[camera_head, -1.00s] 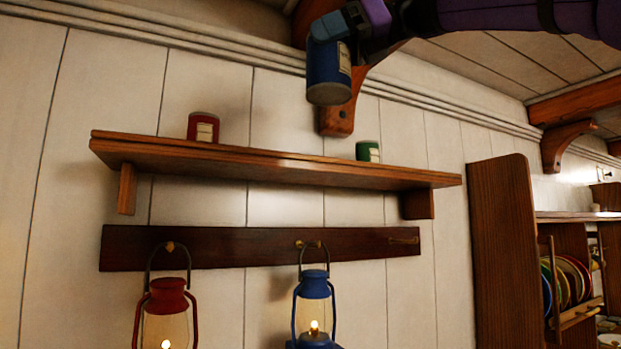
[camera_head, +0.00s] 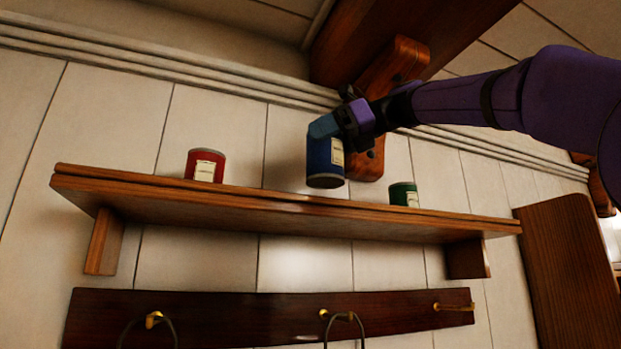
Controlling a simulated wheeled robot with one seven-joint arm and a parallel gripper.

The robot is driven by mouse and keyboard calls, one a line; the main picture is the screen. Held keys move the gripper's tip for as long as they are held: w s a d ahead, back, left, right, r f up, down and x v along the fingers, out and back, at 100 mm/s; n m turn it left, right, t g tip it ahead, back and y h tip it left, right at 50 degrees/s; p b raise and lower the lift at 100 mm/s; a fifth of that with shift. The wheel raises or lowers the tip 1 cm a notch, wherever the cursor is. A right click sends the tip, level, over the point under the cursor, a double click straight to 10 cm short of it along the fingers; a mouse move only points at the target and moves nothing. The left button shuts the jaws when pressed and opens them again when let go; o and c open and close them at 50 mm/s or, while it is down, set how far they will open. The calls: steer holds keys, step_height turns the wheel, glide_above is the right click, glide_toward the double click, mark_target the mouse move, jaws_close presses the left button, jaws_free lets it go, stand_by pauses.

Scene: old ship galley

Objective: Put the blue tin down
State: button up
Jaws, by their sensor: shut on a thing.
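The blue tin (camera_head: 322,165) has a pale label on its right side and hangs upright in my gripper (camera_head: 328,128). My gripper is shut on its upper part, reaching in from the right. The tin's base shows just above the line of the wooden shelf (camera_head: 270,209) on the wall. I cannot tell whether it is over the shelf or in front of it. A red tin (camera_head: 205,166) stands on the shelf to the left, and a green tin (camera_head: 404,194) stands to the right. The shelf's top surface is hidden from this low angle.
A wooden beam bracket (camera_head: 369,165) is on the wall close behind the blue tin and my gripper. Below the shelf runs a dark peg rail (camera_head: 240,312) with brass hooks. A wooden cabinet side (camera_head: 570,265) stands at the right. Gaps show between the tins.

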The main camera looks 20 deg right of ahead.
mark_target(342, 159)
steer(key=shift+w+a+f, duration=0.1)
steer(key=shift+w+f, duration=0.6)
steer(key=shift+w, duration=0.5)
steer(key=shift+w+f, duration=0.7)
steer(key=shift+w, duration=0.55)
steer(key=shift+w+a+f, duration=0.1)
steer(key=shift+w+f, duration=0.6)
steer(key=shift+w, duration=0.5)
steer(key=shift+f, duration=0.1)
steer(key=o, duration=1.3)
steer(key=shift+c, duration=0.2)
steer(key=v, duration=0.7)
steer(key=shift+s+d, duration=0.1)
steer(key=shift+d, duration=0.15)
